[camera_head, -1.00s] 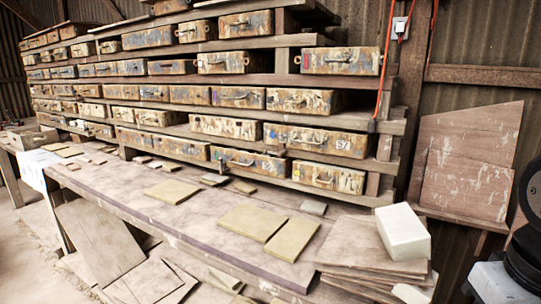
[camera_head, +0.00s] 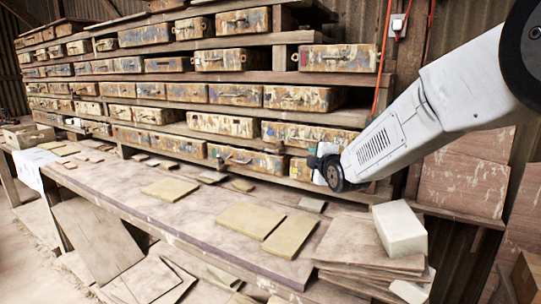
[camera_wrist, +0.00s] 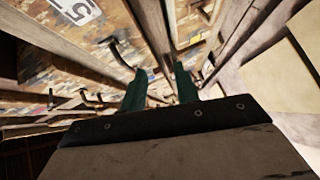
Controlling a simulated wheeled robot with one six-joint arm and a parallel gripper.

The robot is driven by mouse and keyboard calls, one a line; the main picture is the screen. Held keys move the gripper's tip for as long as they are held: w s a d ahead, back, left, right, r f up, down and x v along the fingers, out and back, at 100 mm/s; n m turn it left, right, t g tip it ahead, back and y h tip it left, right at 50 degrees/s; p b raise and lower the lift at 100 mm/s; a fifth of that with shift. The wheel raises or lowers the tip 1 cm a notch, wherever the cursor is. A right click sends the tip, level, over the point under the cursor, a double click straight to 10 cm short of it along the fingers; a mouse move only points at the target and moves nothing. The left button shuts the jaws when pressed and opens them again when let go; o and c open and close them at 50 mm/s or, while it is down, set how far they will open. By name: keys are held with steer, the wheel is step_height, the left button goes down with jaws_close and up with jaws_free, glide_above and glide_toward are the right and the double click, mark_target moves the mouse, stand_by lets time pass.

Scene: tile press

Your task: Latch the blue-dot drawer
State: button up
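A paint-stained drawer (camera_head: 300,135) in the second-lowest row at the right has a small blue mark near its left end, which I take for the blue dot. I cannot tell whether this drawer is latched.
Rows of similar handled drawers fill the wooden rack (camera_head: 340,118). A drawer with a yellow mark (camera_wrist: 195,40) is close to my fingers on the right. Below is a bench (camera_head: 150,205) with loose tiles (camera_head: 245,220). A white block (camera_head: 400,230) sits on stacked boards.

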steer(key=w+a+f+n+t+y, duration=0.2)
steer(key=w+a+f+n, duration=0.1)
steer(key=w+a+n, duration=0.15)
steer(key=n+t+y, duration=0.3)
steer(key=n, duration=0.1)
glide_toward(270, 151)
steer(key=w, duration=0.1)
steer(key=x, duration=0.8)
steer(key=shift+a, duration=0.35)
jaws_close()
